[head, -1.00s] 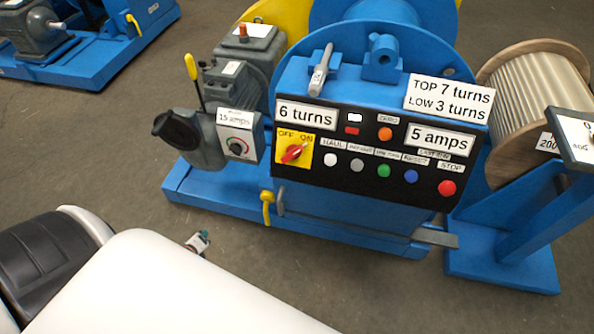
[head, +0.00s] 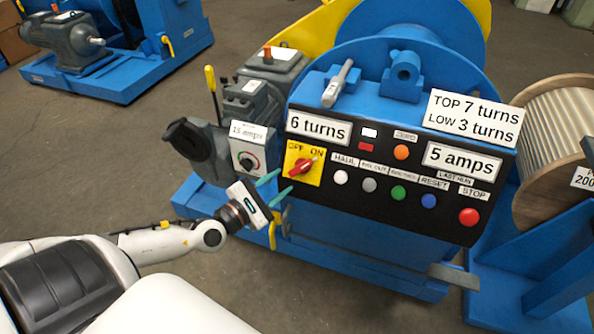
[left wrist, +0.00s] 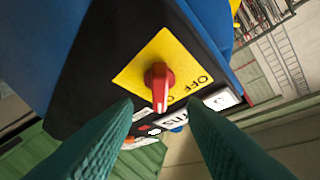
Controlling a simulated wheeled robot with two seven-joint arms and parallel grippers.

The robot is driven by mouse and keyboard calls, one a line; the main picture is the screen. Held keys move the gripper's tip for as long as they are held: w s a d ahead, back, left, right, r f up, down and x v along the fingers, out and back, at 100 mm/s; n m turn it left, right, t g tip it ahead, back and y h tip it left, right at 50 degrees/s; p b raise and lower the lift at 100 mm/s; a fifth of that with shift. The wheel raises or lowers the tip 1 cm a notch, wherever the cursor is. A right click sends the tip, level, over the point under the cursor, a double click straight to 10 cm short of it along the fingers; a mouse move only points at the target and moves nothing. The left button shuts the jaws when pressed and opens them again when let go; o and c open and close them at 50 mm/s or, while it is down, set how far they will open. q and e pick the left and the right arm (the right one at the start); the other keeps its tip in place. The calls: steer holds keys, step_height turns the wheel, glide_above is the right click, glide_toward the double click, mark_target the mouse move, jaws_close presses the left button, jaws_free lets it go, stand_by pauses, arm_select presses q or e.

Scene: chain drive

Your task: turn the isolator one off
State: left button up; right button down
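The isolator is a red rotary handle (head: 301,167) on a yellow plate (head: 303,179) marked OFF and ON, at the left end of the black panel. In the head view its pointer is turned toward ON. My left gripper (head: 274,187) is just below and left of the plate, its two green fingers apart with nothing between them. In the left wrist view the red handle (left wrist: 159,82) shows ahead of the open fingertips (left wrist: 160,108), not touching them as far as I can tell. My right gripper is not in view.
The black panel (head: 450,219) also carries coloured push buttons, including a red STOP button (head: 468,217). A grey box with a dial (head: 247,160) and a yellow lever (head: 211,88) stand left of the isolator. A cable reel (head: 560,130) is at the right.

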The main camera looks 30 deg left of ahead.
mark_target(297, 171)
arm_select(q)
steer(key=w, duration=0.2)
steer(key=w+d, duration=0.1)
steer(key=w, duration=0.2)
steer(key=shift+w, duration=0.15)
steer(key=shift+w+d, duration=0.1)
steer(key=shift+w, duration=0.55)
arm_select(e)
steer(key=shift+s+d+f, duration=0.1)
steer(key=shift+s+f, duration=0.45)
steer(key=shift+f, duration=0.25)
arm_select(q)
jaws_close()
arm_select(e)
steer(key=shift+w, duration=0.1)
